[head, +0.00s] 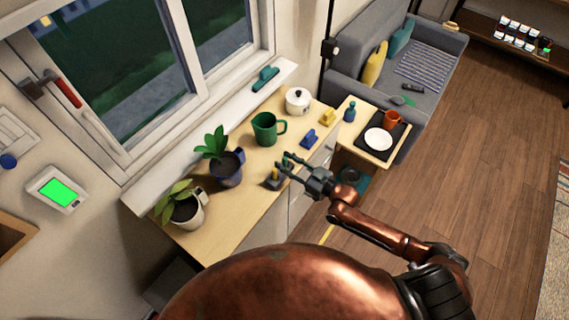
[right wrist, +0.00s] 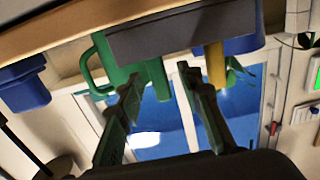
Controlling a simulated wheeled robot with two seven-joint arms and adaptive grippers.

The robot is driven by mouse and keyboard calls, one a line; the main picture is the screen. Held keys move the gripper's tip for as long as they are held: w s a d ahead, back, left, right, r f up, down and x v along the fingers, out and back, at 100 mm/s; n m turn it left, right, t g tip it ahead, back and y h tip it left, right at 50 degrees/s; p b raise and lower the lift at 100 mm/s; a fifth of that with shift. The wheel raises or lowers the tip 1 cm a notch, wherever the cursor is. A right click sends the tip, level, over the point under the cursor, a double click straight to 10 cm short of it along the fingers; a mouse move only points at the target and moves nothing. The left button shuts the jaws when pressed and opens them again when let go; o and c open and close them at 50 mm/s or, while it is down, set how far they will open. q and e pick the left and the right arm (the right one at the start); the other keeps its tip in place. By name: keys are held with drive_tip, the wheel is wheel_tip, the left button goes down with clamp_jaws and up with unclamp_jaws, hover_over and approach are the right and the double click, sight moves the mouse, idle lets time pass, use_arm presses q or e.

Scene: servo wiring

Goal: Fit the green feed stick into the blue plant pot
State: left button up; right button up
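The blue plant pot (head: 227,174) stands on the wooden counter with a leafy plant in it. A grey block (head: 272,183) lies to its right. In the right wrist view the grey block (right wrist: 175,33) carries a green stick (right wrist: 160,82), seemingly the feed stick, and a yellow stick (right wrist: 215,64). My right gripper (head: 284,163) is over the counter by the block. In its wrist view my right gripper (right wrist: 160,76) has its fingers apart, with the green stick showing between them; contact cannot be told. My left gripper is not in view.
A green jug (head: 266,128) stands behind the block, and a white pot with a plant (head: 188,211) is at the front left. Blue (head: 310,138) and yellow (head: 327,117) items and a white lidded pot (head: 297,99) stand farther right. The window is behind.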

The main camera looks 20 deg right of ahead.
drive_tip(key=shift+w+a, duration=0.25)
drive_tip(key=shift+c, duration=0.3)
clamp_jaws()
drive_tip(key=shift+r, duration=0.1)
